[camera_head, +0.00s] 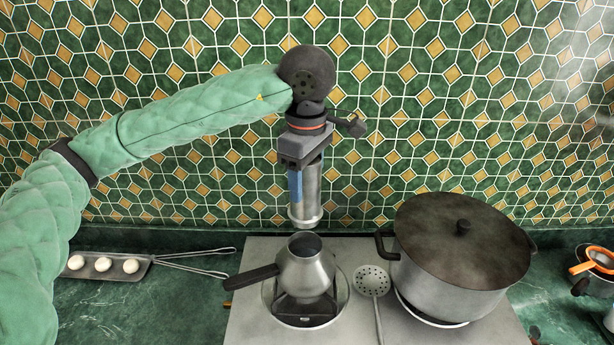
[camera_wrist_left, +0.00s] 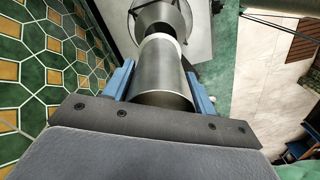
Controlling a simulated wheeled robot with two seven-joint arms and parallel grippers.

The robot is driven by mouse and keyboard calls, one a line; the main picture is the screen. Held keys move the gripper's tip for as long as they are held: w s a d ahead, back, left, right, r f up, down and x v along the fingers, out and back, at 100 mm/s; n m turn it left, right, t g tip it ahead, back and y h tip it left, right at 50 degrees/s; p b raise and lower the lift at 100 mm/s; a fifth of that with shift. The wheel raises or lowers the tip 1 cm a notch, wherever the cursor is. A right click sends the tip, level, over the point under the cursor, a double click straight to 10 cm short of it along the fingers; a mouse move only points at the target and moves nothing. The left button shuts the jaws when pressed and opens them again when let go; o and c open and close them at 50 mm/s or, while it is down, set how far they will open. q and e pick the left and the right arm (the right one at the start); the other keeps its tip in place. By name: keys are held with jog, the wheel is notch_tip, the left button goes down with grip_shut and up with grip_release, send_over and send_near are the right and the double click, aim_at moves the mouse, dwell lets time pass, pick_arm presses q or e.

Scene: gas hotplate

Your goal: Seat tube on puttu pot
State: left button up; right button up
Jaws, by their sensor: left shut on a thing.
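The metal tube (camera_head: 311,190) is upright in my left gripper (camera_head: 297,185), which is shut on it with blue fingers on either side. The tube's lower end, with a pale collar, hangs above and slightly behind the puttu pot (camera_head: 306,270), and a gap shows between them. The pot is a round metal vessel with an open neck and a dark handle pointing left, standing on the left burner. In the left wrist view the tube (camera_wrist_left: 162,75) lies between the fingers and the pot (camera_wrist_left: 160,20) shows beyond its far end. My right gripper is not in view.
A large lidded pot (camera_head: 450,285) stands on the right side of the hotplate (camera_head: 245,320). A skimmer (camera_head: 371,283) lies between the pots. A tray (camera_head: 88,274) with white pieces and tongs (camera_head: 190,262) lie at left. A tiled wall (camera_head: 430,100) is close behind.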

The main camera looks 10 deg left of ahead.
aim_at(306, 202)
pick_arm(q)
jog(key=shift+w+d, duration=0.1)
jog(key=shift+w, duration=0.05)
jog(key=shift+s+a+f, duration=0.15)
jog(key=shift+s+a, duration=0.05)
jog(key=shift+s, duration=0.05)
jog(key=shift+f, duration=0.15)
jog(key=shift+w+d+f, duration=0.1)
jog(key=shift+f, duration=1.1)
jog(key=shift+f+b, duration=0.3)
jog(key=shift+f, duration=1.1)
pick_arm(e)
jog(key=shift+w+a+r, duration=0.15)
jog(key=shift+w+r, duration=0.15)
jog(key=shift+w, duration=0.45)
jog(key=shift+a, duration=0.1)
